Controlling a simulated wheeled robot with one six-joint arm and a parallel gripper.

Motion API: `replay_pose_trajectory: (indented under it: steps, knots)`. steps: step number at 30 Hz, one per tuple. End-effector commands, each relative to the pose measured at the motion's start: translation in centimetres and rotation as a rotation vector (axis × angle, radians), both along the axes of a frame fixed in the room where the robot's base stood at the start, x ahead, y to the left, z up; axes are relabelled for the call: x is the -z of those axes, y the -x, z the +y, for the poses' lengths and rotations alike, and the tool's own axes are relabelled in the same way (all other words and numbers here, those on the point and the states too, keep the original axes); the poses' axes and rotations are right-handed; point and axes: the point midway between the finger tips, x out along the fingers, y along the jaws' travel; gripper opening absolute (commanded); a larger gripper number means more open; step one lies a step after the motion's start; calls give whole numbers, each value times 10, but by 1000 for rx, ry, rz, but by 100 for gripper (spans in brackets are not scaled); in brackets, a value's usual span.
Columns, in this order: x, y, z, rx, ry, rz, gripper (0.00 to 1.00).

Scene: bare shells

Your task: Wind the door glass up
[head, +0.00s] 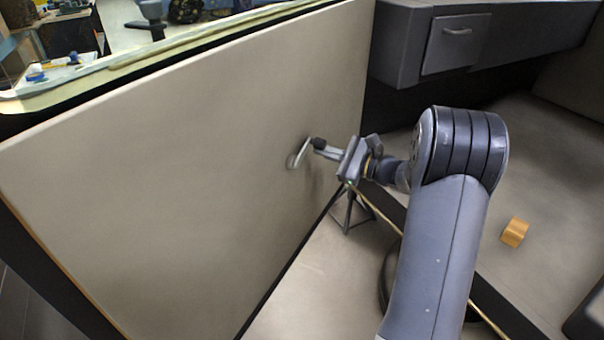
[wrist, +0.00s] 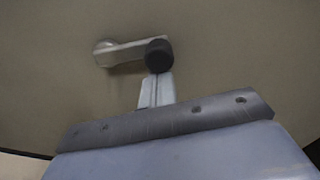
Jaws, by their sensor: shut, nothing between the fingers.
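The beige door panel (head: 190,150) stands upright across the left and middle of the head view. Its window crank (head: 299,154) is a silver arm with a dark knob (head: 319,143). In the wrist view the crank arm (wrist: 128,52) runs from its hub at left to the black knob (wrist: 158,55) at right. My gripper (head: 329,152) is shut and empty, its fingertips at the knob; I cannot tell whether they touch it. The fingers (wrist: 156,88) show just below the knob in the wrist view. A strip of door glass (head: 150,50) shows along the door's top edge.
A dashboard with a glovebox (head: 456,43) is at the upper right. An orange block (head: 514,232) lies on the floor at right. A dark stand (head: 352,212) is below my gripper. The door face left of the crank is clear.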

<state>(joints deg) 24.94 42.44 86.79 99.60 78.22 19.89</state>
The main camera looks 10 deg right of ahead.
Motion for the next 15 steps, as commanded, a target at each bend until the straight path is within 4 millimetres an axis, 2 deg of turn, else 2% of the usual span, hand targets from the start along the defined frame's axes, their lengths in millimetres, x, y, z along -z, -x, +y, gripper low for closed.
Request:
replay_pose_trajectory:
  steps: [1, 6, 15]
  knots:
    - [-7, 1, 1, -3, -1, -6, 0]
    - [-16, 2, 2, -3, -2, -7, 0]
    - [-15, 2, 2, -2, -1, -5, 0]
